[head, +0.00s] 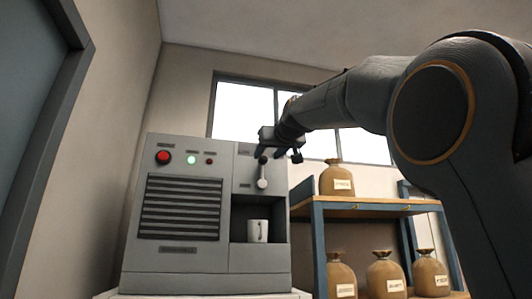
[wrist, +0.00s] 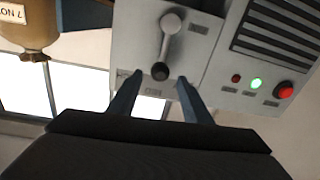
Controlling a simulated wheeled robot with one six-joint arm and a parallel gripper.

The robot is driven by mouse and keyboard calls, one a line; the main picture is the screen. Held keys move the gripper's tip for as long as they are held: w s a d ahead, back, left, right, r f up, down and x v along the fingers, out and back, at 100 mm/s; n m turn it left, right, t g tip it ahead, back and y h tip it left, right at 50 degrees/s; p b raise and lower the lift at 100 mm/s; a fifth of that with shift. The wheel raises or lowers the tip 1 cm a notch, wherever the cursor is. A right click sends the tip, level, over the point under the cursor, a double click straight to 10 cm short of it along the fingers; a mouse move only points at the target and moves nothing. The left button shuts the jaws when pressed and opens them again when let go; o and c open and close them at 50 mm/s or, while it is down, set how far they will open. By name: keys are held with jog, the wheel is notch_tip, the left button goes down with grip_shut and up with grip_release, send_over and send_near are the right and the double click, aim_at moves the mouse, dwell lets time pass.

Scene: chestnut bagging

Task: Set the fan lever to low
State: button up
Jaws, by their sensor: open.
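The fan lever (head: 262,173) is on the upper right of the grey machine's front. It has a pale round hub and arm and a dark knob at its upper end, so it points roughly upward. In the wrist view, which is upside down, the lever (wrist: 168,40) hangs from its hub with the knob toward my gripper. My gripper (wrist: 159,76) is open, its two fingertips on either side of the knob in that picture. I cannot tell whether they touch it. In the head view my gripper (head: 270,151) is close in front of the knob. Small labels around the lever are unreadable.
The machine (head: 137,250) also has a red button (head: 163,157), a lit green lamp (head: 191,160), a vent, and a white mug (head: 257,231) in a recess under the lever. A shelf (head: 365,208) with several brown sacks stands at the right.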

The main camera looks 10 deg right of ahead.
aim_at(265, 157)
jog(key=shift+w+a+p, duration=0.1)
jog(key=shift+w+p, duration=0.5)
jog(key=shift+w, duration=0.9)
grip_shut()
